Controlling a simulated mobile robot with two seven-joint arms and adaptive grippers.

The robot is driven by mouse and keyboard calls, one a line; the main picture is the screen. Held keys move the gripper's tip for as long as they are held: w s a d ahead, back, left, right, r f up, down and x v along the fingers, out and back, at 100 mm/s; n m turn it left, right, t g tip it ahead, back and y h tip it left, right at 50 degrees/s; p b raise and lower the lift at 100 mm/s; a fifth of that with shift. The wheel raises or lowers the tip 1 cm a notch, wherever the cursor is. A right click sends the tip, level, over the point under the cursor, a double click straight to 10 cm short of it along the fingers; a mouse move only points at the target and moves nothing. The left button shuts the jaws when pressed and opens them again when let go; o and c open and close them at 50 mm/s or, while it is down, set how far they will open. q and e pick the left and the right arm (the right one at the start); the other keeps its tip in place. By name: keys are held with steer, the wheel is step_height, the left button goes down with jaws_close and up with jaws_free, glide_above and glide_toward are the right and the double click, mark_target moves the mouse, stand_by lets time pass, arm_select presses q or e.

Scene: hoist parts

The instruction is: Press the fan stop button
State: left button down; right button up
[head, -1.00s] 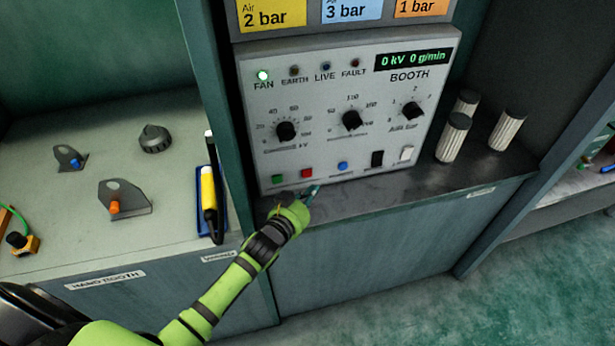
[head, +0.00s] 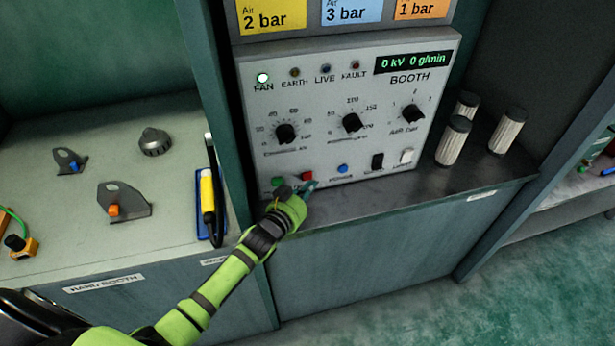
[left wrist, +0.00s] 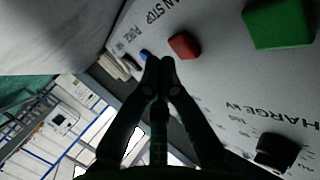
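The control panel (head: 330,150) carries a red button (head: 307,175) on its lower row, between a green button (head: 278,182) and a blue button (head: 343,168). In the left wrist view the red button (left wrist: 184,45) sits by lettering that reads "AN STOP", partly cut off. My left gripper (head: 309,187) is just in front of and below the red button in the head view. In the left wrist view its fingertips (left wrist: 160,64) are together with nothing between them, appearing beside the red button; I cannot tell contact. The FAN lamp (head: 263,78) is lit. My right gripper is out of view.
White ribbed cylinders (head: 453,140) stand right of the panel. A yellow-handled tool (head: 208,195) is on the left bench.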

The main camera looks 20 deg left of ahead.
arm_select(q)
steer(key=shift+w+a, duration=0.1)
steer(key=shift+w, duration=0.05)
stand_by(0.7)
steer(key=shift+w+a, duration=0.15)
steer(key=shift+w, duration=0.1)
steer(key=shift+w+a, duration=0.25)
steer(key=shift+w, duration=0.05)
stand_by(0.9)
steer(key=shift+s+d, duration=0.1)
steer(key=shift+s+d+p, duration=0.3)
steer(key=shift+s+p, duration=0.05)
steer(key=shift+s, duration=0.25)
steer(key=shift+d, duration=0.1)
steer(key=shift+s+d+p, duration=0.5)
steer(key=shift+s+d, duration=0.2)
steer(key=shift+s, duration=0.35)
steer(key=shift+s+d+p, duration=0.5)
steer(key=shift+s+d, duration=0.2)
steer(key=shift+s, duration=0.3)
